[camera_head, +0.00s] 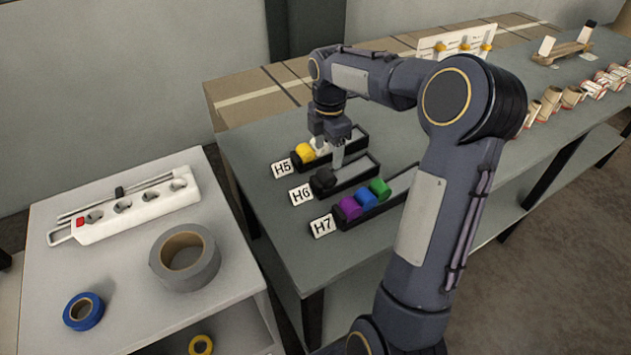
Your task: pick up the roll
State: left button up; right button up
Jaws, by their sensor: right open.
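My right gripper (328,151) points down over the tray marked H5 (355,143), with its fingers apart. A white roll (320,147) shows partly between or just behind the fingers; I cannot tell if they touch it. A yellow roll (304,152) sits in the same tray, left of the gripper. A black roll (325,178) lies in the tray marked H6 (362,177), in front of the gripper. Purple (349,207), blue (366,199) and green (379,187) rolls lie in the tray marked H7 (401,189). My left gripper is out of view.
A side table at left holds a white power strip (140,208), a large grey tape roll (207,272) and a blue tape roll (84,311). Another yellow roll (201,345) is lower down. Cardboard boxes (243,98) stand behind the bench. Several small rolls line its right side.

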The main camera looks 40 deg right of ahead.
aim_at(326, 172)
notch_tip(326, 172, down, 8)
jog(key=shift+w+r+p, duration=0.1)
jog(key=shift+r+p, duration=0.05)
jog(key=shift+p, duration=0.15)
jog(key=c, duration=1)
jog(key=shift+c, duration=0.2)
jog(key=shift+r, duration=0.1)
